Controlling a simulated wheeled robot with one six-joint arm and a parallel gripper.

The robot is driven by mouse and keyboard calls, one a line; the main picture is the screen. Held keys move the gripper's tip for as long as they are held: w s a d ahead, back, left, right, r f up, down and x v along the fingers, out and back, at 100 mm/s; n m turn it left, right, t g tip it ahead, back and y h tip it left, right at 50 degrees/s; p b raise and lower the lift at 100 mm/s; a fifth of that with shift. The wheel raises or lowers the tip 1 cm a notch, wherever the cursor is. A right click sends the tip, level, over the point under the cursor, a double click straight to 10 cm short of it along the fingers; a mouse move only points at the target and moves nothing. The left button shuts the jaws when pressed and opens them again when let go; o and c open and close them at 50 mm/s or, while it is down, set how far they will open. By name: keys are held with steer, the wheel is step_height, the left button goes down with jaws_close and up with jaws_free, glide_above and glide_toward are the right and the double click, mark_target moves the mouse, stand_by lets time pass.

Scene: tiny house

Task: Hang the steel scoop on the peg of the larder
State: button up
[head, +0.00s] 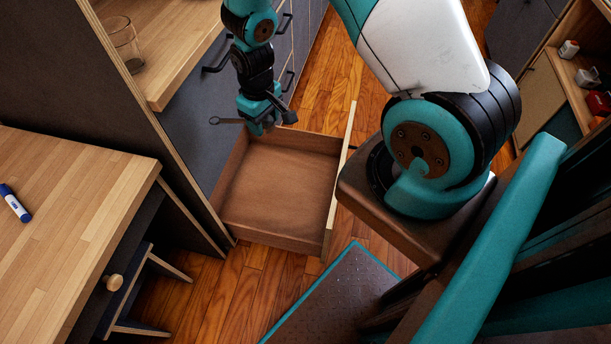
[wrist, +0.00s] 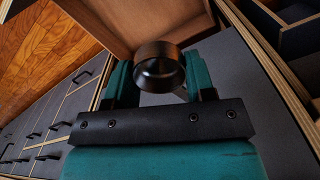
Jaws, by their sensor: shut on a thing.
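My gripper (head: 261,127) is shut on the steel scoop, above the back left corner of an open drawer. The scoop's thin grey handle (head: 228,121) sticks out to the left in the head view and ends in a small ring. In the wrist view the scoop's round, dark metal bowl (wrist: 158,68) shows between the two teal fingers of my gripper (wrist: 160,88). I cannot make out the larder's peg in either view.
The open wooden drawer (head: 282,190) is empty and juts from the dark cabinet. A glass (head: 123,44) stands on the counter behind a dark panel. A blue marker (head: 15,203) lies on the wooden table (head: 70,190) at left. Black handles line the cabinet fronts.

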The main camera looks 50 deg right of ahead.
steer(key=w+d+f+n+b, duration=0.25)
steer(key=d+f+b, duration=0.25)
steer(key=f+b, duration=0.5)
steer(key=w+d+f+n+b, duration=0.1)
steer(key=d+f+n+b, duration=0.35)
steer(key=f+b, duration=0.5)
steer(key=n+b, duration=0.7)
steer(key=b, duration=0.8)
glide_above(308, 185)
step_height(308, 185, down, 19)
steer(key=shift+d+f, duration=0.15)
steer(key=shift+f, duration=0.05)
step_height(308, 185, down, 20)
steer(key=b, duration=0.8)
steer(key=shift+r+b, duration=0.2)
steer(key=shift+b, duration=0.2)
steer(key=shift+f, duration=0.1)
steer(key=shift+f, duration=0.15)
steer(key=o, duration=1)
steer(key=shift+c, duration=0.2)
steer(key=shift+b, duration=0.4)
